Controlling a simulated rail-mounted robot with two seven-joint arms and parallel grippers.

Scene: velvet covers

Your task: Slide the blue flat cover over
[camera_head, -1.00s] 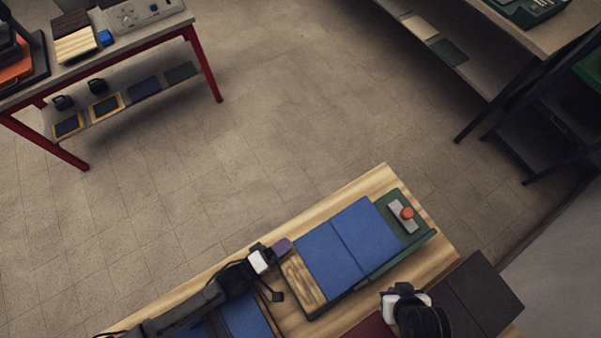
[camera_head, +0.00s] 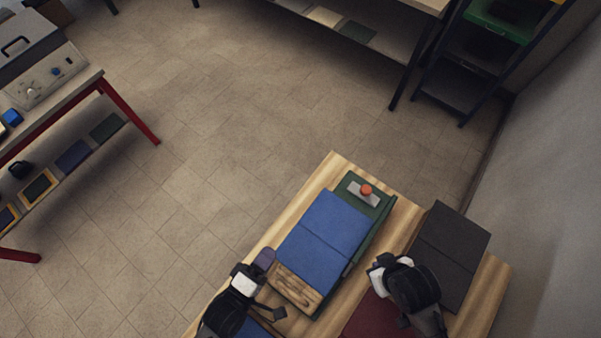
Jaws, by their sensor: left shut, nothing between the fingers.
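The blue flat cover (camera_head: 322,235) lies as two panels, with a seam across them, over a green tray-like base (camera_head: 384,205). A bare wooden strip (camera_head: 296,289) shows at the near end of the base. A grey plate with an orange knob (camera_head: 366,190) sits at the far end. My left gripper (camera_head: 264,262) is shut and empty, at the near left corner beside the wooden strip and the blue cover; I cannot tell whether it touches either. My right gripper (camera_head: 378,272) is to the right of the base, over the table; its fingers are hidden.
The wooden table (camera_head: 400,237) also bears a dark grey folded cover (camera_head: 450,255) at the right and a dark red one (camera_head: 375,318) at the front. Another blue piece shows at the lower left. A red-legged bench (camera_head: 130,112) stands left, with shelves at the back.

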